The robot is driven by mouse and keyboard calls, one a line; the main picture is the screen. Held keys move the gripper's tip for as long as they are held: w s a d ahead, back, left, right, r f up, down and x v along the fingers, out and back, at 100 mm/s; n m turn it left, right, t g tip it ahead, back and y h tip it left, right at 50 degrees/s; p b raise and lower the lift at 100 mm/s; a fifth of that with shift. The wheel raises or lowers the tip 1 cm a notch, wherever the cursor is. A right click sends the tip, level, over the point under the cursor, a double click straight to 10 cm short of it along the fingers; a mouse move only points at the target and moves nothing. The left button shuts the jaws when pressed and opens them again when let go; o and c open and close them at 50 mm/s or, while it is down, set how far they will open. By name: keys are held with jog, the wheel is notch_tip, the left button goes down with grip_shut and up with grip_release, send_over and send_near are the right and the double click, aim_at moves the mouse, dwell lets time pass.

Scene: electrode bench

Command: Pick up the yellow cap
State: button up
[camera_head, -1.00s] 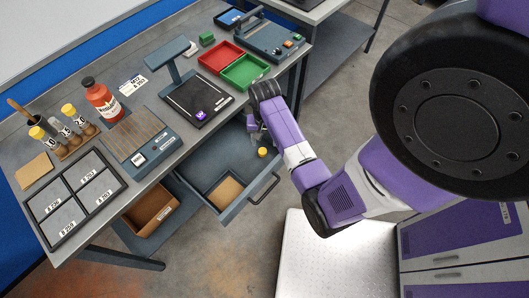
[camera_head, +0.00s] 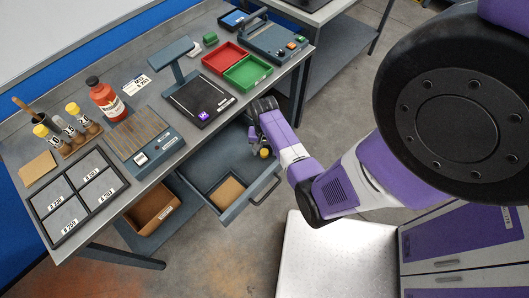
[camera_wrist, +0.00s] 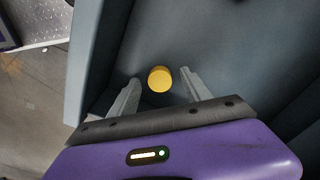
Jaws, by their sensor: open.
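The yellow cap (camera_head: 265,153) lies in the open drawer (camera_head: 227,215) under the bench, towards its right end. In the wrist view the yellow cap (camera_wrist: 161,79) sits on the dark drawer floor, just beyond and between my two fingertips. My gripper (camera_wrist: 158,82) is open and empty, with one finger to each side of the cap's near edge. In the head view my gripper (camera_head: 256,146) reaches down into the drawer right beside the cap; my arm partly covers that end of the drawer.
The drawer's wall (camera_wrist: 85,60) stands close on the left in the wrist view. A tan pad (camera_head: 227,192) lies in the drawer's near part.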

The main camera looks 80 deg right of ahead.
jog(key=shift+c, duration=0.5)
grip_shut()
